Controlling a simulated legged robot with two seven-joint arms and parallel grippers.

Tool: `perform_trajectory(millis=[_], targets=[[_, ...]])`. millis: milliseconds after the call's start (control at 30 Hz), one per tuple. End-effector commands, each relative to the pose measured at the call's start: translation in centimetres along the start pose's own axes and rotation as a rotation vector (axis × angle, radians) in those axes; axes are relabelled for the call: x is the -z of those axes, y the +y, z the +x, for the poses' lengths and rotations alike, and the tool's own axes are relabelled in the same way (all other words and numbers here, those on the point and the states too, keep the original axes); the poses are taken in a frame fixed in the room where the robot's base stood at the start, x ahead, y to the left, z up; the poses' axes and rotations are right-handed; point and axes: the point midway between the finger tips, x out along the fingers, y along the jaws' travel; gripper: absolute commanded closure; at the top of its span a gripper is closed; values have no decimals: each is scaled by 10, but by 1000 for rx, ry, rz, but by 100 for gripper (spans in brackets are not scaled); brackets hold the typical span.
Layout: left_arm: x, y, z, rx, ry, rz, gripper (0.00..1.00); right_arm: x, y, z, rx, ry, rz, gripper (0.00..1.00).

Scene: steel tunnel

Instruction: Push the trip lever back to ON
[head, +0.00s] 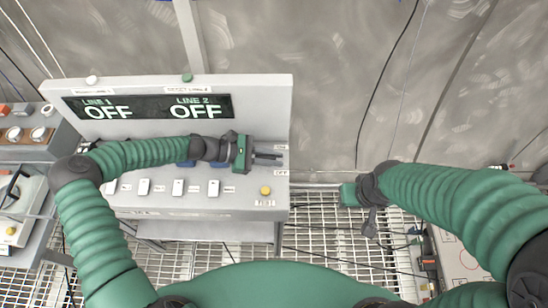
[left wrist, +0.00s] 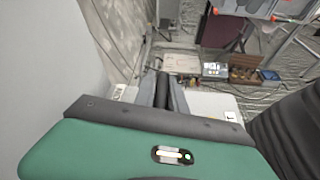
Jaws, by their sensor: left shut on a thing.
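The grey control panel (head: 240,95) stands ahead of me, and its display (head: 150,106) reads LINE 1 OFF and LINE 2 OFF. My left gripper (head: 278,158) is at the panel's right end, beside a small upper label and an OFF label (head: 281,172) below it. Its jaws are shut on the trip lever, which they mostly hide. In the left wrist view, a dark bar (left wrist: 162,88) shows between the fingers. My right gripper (head: 350,195) hangs to the right of the panel, away from it; its fingers are not clear.
White switches (head: 178,188) line the panel's lower face, with a yellow button (head: 265,190) at its right end. A green button (head: 187,78) is on top. Other grey equipment (head: 30,135) stands left. Grating (head: 320,235) and loose cables lie to the right.

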Motion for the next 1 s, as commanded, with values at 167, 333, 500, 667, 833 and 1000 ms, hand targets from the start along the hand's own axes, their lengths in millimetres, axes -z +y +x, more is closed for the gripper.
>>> perform_trajectory(millis=[167, 333, 500, 667, 833, 1000], targets=[[-2, 7, 0, 55, 6, -117, 100, 2, 0, -10, 0, 0, 0, 64], [2, 19, 1, 123, 5, -291, 100, 2, 0, -6, 0, 0, 0, 64], [0, 22, 0, 147, 3, -349, 100, 1, 0, -6, 0, 0, 0, 64], [0, 21, 0, 148, 2, -349, 100, 1, 0, -6, 0, 0, 0, 64], [-1, 21, 0, 147, 2, -347, 69, 1, 0, -6, 0, 0, 0, 64], [-1, 22, -1, 144, 1, -345, 64, 2, 0, -6, 0, 0, 0, 64]])
